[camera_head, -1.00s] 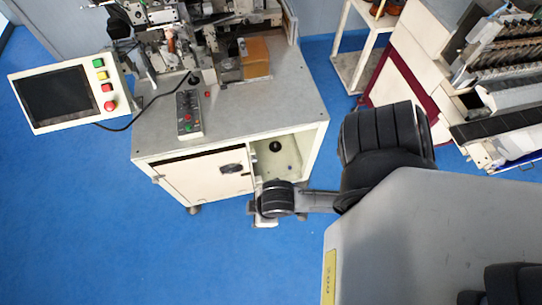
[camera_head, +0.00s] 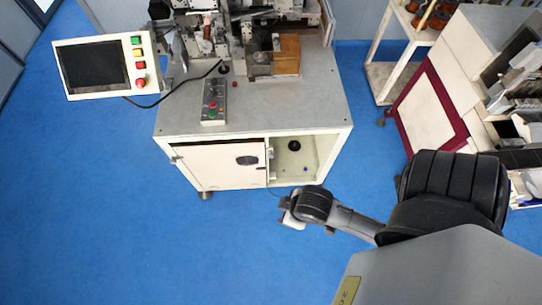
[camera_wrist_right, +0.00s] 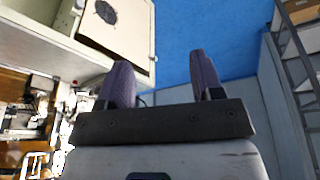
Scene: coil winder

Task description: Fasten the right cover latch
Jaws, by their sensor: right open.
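A cream cover (camera_head: 222,164) with a dark oval fitting (camera_head: 247,160) is on the cabinet front, beside an open compartment (camera_head: 310,150). A small tab, perhaps the right latch (camera_head: 270,153), is at the cover's right edge; its fastening state is too small to tell. The cover (camera_wrist_right: 125,22) and oval (camera_wrist_right: 105,12) also show at the upper left of the right wrist view. My right gripper (camera_head: 288,222) is low in front of the cabinet, apart from the cover. In the wrist view its two fingers (camera_wrist_right: 161,68) are spread with nothing between them. My left gripper is out of view.
The cabinet top carries a button box (camera_head: 213,100) and winding parts; a screen panel (camera_head: 98,65) stands at its left. A shelf cart (camera_head: 388,80) and a white-and-maroon machine (camera_head: 430,110) stand at the right. Blue floor (camera_head: 120,230) is open in front.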

